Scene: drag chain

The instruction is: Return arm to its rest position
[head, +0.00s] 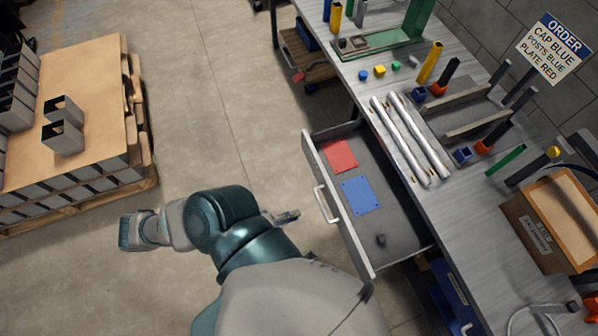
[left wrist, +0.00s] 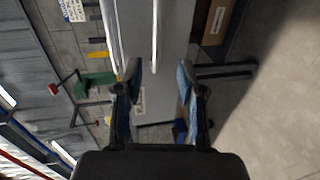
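My left arm enters at the bottom middle of the head view, bent in front of the workbench. Part of my left gripper (head: 287,216) shows past the teal arm link, over the floor just left of the open drawer. In the left wrist view my left gripper (left wrist: 158,78) has its two fingers spread apart with nothing between them. The workbench and floor show beyond the fingers. My right arm and right gripper are in neither view.
An open drawer (head: 388,259) juts from the workbench (head: 457,217), holding a red plate (head: 340,156) and a blue plate (head: 361,195). Silver rails (head: 411,145) and coloured parts lie on the bench. A pallet of boxes (head: 88,88) stands left. The floor between is clear.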

